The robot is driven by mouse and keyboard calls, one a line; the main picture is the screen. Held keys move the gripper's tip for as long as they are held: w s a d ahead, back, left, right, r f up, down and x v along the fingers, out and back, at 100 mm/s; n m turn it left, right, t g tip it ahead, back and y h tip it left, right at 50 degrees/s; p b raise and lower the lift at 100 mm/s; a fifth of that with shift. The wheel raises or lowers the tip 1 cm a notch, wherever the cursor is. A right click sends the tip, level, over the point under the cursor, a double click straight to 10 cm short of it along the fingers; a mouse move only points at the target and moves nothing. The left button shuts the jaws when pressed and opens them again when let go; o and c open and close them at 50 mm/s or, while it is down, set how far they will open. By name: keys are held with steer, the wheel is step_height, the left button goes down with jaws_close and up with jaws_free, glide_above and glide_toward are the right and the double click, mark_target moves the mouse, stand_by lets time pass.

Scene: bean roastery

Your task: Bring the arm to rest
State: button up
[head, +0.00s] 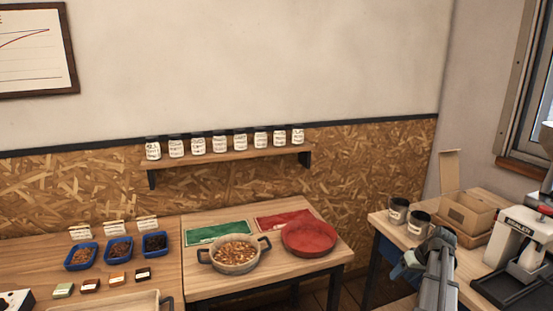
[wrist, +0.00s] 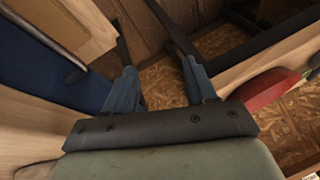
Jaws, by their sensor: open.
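My gripper (head: 408,264) is at the lower right of the head view, in front of the right-hand table (head: 385,222). In the wrist view my gripper (wrist: 162,84) points down with its two blue-grey fingers apart and nothing between them. Below the fingers are the floor (wrist: 165,82) and dark table legs, in the gap between two tables. My arm reaches in from the bottom of the head view and hides part of the right table's front.
The middle table holds a pot of beans (head: 236,254), a red dish (head: 309,238), a green mat (head: 219,231) and a red mat (head: 284,217). Two dark canisters (head: 398,211), an open cardboard box (head: 466,212) and a white machine (head: 523,245) stand at the right.

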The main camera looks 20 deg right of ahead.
steer(key=s+a+f+g+y, duration=0.1)
steer(key=s+a+f+g, duration=0.15)
steer(key=a+f, duration=1.25)
steer(key=s+a+f+g, duration=0.2)
steer(key=a+f+g, duration=0.1)
steer(key=a+f, duration=1.2)
steer(key=s+a+f+n+g+h, duration=0.1)
steer(key=s+a+f+g, duration=0.1)
steer(key=s+a+f, duration=0.3)
steer(key=s+a+f+n+g+h, duration=0.2)
steer(key=s+a+f, duration=0.3)
steer(key=s+a, duration=0.9)
steer(key=s+g, duration=0.1)
steer(key=s, duration=0.6)
steer(key=shift+a+f, duration=0.15)
steer(key=shift+f, duration=0.2)
